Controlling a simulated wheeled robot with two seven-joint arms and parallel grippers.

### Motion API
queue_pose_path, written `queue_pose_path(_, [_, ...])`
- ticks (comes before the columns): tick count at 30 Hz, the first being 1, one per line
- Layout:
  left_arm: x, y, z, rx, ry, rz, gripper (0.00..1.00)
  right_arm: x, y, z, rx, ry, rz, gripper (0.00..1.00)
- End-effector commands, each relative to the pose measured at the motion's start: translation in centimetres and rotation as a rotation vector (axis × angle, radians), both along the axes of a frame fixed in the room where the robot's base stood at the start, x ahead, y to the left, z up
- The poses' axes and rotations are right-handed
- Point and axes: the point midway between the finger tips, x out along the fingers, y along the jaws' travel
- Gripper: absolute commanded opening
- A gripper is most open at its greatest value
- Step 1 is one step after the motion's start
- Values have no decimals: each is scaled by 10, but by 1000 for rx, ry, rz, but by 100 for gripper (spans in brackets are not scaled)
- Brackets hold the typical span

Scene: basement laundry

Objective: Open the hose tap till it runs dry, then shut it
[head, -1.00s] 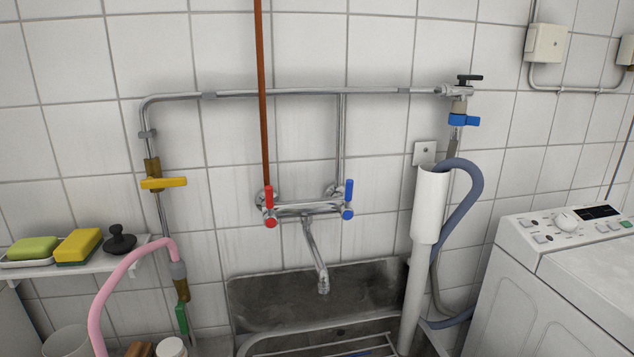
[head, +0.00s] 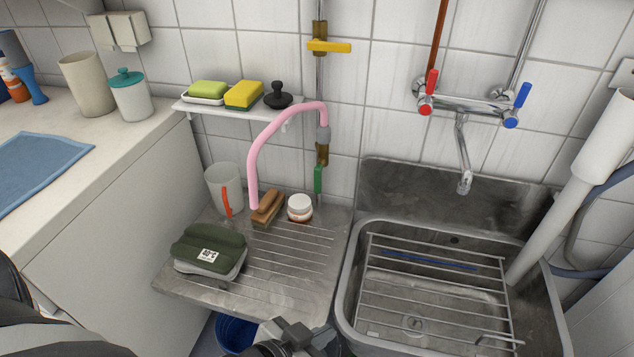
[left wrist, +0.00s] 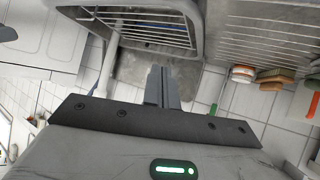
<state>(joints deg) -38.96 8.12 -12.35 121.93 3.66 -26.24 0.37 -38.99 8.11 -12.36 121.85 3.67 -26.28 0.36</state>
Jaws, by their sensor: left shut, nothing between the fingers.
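A vertical pipe on the tiled wall carries a yellow lever (head: 329,46), which sits crosswise to the pipe. Below it is a brass fitting (head: 322,154) with a grey connector (head: 323,136) where a pink hose (head: 262,140) joins. A green lever (head: 318,180) hangs below, in line with the pipe. The hose arches left and its end hangs over the drainboard; no water shows. My left gripper (head: 297,335) is shut and empty, low in front of the drainboard's front edge, well away from the levers. Its closed fingers also show in the left wrist view (left wrist: 162,88). My right gripper is out of view.
The drainboard (head: 285,290) holds a green-topped box (head: 208,250), a brush (head: 267,208), a white jar (head: 299,208) and a cup (head: 224,186). A sink (head: 352,300) with a rack and a red-and-blue mixer tap (head: 465,105) is right. A shelf (head: 238,108) holds sponges.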

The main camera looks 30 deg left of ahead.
Motion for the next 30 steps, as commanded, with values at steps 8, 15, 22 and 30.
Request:
queue_pose_path(8, [10, 11, -8, 191, -55, -77, 38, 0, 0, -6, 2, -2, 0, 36])
queue_pose_path(15, [66, 69, -16, 1237, -270, -451, 38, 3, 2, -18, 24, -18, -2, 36])
queue_pose_path(22, [118, 116, 16, 2339, -239, -765, 38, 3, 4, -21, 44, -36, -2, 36])
queue_pose_path(30, [141, 132, 45, 2929, -45, -903, 38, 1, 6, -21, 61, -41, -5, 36])
